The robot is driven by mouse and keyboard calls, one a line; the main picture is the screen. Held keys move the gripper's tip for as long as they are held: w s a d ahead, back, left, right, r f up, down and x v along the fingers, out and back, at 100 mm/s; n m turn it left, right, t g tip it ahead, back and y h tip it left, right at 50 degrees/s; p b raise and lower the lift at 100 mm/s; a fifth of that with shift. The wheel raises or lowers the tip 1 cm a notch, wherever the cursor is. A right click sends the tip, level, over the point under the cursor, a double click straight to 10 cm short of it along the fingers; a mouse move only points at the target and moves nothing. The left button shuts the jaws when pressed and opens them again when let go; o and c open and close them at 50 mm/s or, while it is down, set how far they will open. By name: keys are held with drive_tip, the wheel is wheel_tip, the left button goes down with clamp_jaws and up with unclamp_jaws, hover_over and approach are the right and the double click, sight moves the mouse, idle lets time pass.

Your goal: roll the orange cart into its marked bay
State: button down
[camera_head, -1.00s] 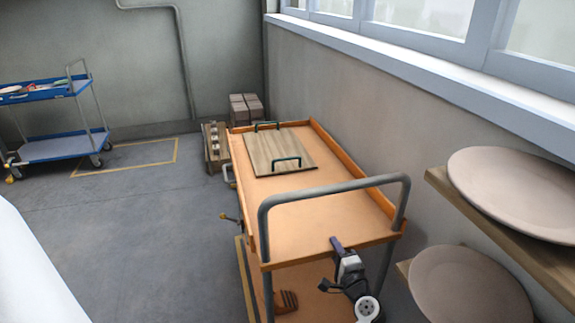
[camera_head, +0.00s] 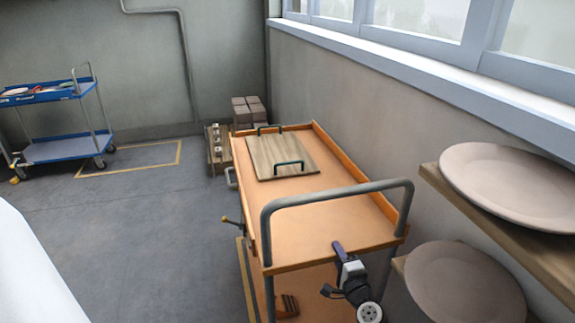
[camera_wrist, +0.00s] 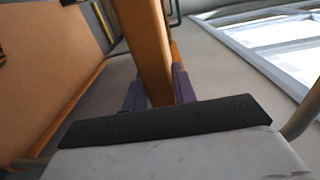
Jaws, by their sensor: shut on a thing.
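The orange cart (camera_head: 330,215) stands along the right wall, with a grey tubular handle (camera_head: 335,192) at its near end. A wooden board (camera_head: 270,155) with two green handles lies on its top tray. My gripper (camera_head: 337,246) is at the near edge of that tray, below the handle. In the wrist view its purple fingers (camera_wrist: 158,92) are shut on the cart's orange rim (camera_wrist: 146,45). A yellow floor line (camera_head: 246,275) runs close along the cart's left side. I cannot tell which marking is the cart's bay.
A blue cart (camera_head: 65,149) stands at the far left. Brown blocks (camera_head: 248,112) and a wooden crate (camera_head: 217,150) stand just beyond the orange cart. Shelves with plates (camera_head: 515,185) stick out from the wall at near right. The floor (camera_head: 160,230) left of the cart is open.

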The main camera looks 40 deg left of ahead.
drive_tip(key=shift+b, duration=0.8)
drive_tip(key=shift+f, duration=0.1)
drive_tip(key=c, duration=1.1)
unclamp_jaws()
drive_tip(key=shift+d+f, duration=0.1)
drive_tip(key=shift+f, duration=0.1)
drive_tip(key=shift+s, duration=0.1)
drive_tip(key=v, duration=1.2)
drive_tip(key=shift+f+b, duration=0.2)
drive_tip(key=shift+b, duration=0.1)
